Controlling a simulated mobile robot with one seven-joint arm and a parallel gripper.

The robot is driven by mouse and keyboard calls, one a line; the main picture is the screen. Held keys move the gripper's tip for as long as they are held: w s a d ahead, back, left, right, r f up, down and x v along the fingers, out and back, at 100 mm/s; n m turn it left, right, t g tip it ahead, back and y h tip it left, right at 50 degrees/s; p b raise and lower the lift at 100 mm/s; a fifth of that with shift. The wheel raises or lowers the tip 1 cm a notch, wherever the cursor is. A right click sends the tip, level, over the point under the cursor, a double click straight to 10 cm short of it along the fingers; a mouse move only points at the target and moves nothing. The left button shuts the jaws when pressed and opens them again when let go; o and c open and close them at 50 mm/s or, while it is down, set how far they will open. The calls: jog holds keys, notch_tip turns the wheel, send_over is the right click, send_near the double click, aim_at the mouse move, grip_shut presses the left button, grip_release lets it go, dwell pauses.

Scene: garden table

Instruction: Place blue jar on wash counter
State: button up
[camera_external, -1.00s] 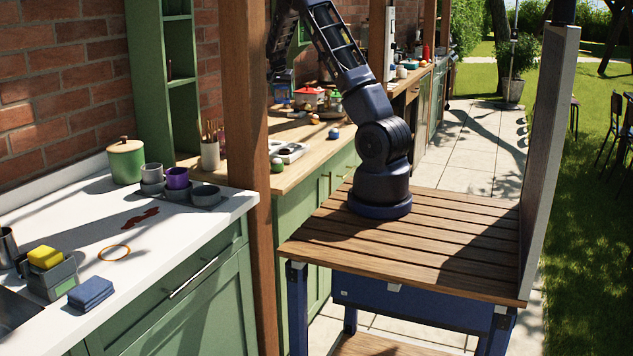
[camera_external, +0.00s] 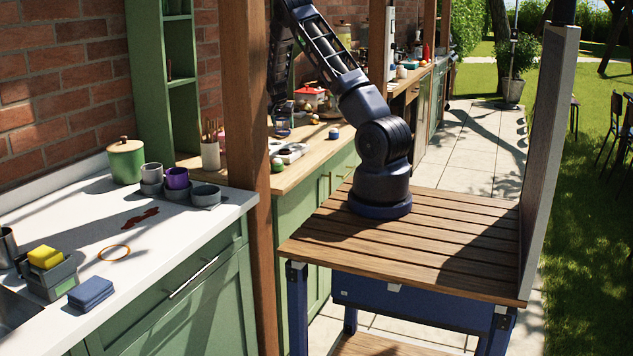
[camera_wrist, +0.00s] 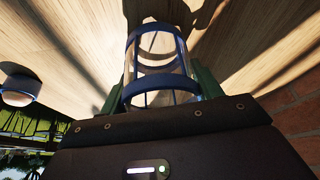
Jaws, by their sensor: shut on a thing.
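The blue jar (camera_wrist: 150,99) is clear with blue bands, and fills the middle of the wrist view. My gripper (camera_wrist: 163,84) is shut on it, with a green finger on each side. I cannot tell there whether the jar touches the worktop. The white wash counter (camera_external: 185,236) is at the left, nearer the camera.
On the white counter stand a green pot (camera_external: 125,161), grey and purple cups (camera_external: 176,179), a yellow sponge (camera_external: 45,257) and blue cloths (camera_external: 91,292). Its middle and front edge have free room. The wooden post (camera_external: 257,180) stands between counter and worktop. A red pot (camera_external: 309,97) is behind my gripper.

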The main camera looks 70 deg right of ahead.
jog(key=shift+f, duration=0.35)
jog(key=shift+f, duration=0.1)
jog(key=o, duration=1.1)
